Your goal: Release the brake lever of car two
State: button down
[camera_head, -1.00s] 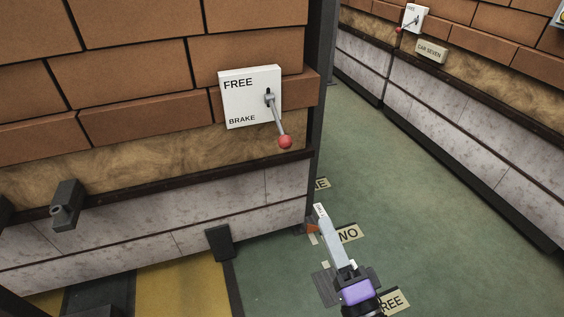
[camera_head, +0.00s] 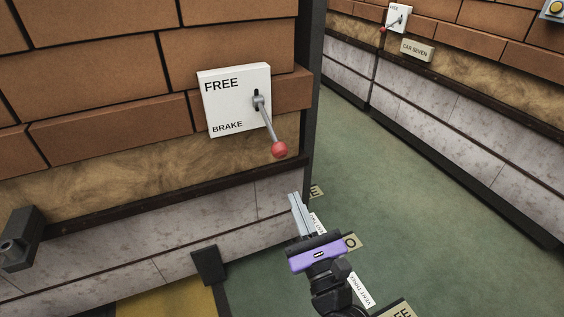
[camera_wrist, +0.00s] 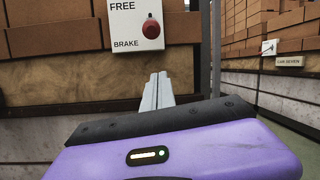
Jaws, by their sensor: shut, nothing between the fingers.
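A brake lever (camera_head: 268,122) with a red ball knob sticks out of a white plate (camera_head: 228,102) marked FREE above and BRAKE below, on the near stack of bricks. The lever slants down to the lower right, knob toward the BRAKE end. No car number is readable on this near car. My gripper (camera_head: 296,202) is shut and empty, below and slightly right of the knob, apart from it. In the wrist view the closed fingers (camera_wrist: 157,86) point forward, below the red knob (camera_wrist: 151,29), which hides most of its lever.
Across a green floor aisle (camera_head: 430,200) stands another brick-laden car with its own lever plate (camera_head: 397,18) and a CAR SEVEN sign (camera_head: 416,50). A dark bracket (camera_head: 20,238) juts from the near car's lower left. A dark upright post stands at its right corner.

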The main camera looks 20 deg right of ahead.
jog(key=shift+w, duration=0.1)
jog(key=w+r+p, duration=0.5)
jog(key=w+r, duration=0.1)
jog(key=w, duration=0.1)
dwell(0.7)
jog(key=shift+r, duration=0.1)
jog(key=shift+s+a+r+p, duration=0.1)
jog(key=shift+r+p, duration=0.05)
jog(key=shift+p, duration=0.55)
